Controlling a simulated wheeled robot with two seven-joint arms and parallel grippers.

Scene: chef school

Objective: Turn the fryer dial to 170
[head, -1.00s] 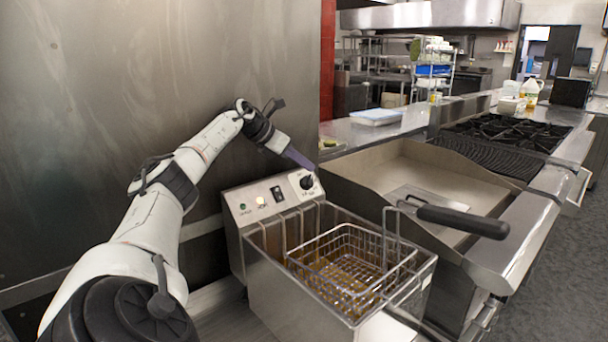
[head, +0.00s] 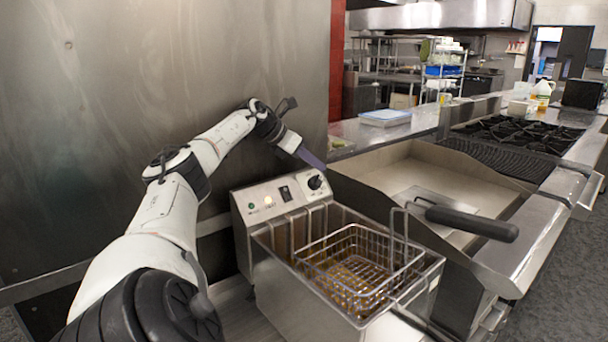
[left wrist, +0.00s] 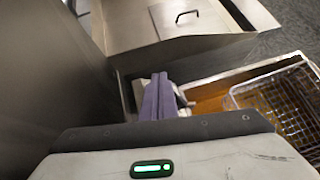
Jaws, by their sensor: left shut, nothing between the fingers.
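The fryer (head: 262,222) is a steel box with a sloping control panel. Its black dial (head: 315,182) sits at the panel's right end, and the number it points to is too small to read. My left gripper (head: 314,161) has its purple fingers shut and empty, just above the dial and a little behind it. I cannot tell if they touch. In the left wrist view the closed fingers (left wrist: 158,97) reach over the fryer's panel, which they largely hide along with the dial. My right gripper is not in view.
A wire basket (head: 358,262) sits in the fryer, its black handle (head: 472,223) reaching right. A steel wall (head: 190,75) stands close behind my left arm. A flat griddle (head: 400,164) and a burner range (head: 515,132) lie to the right.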

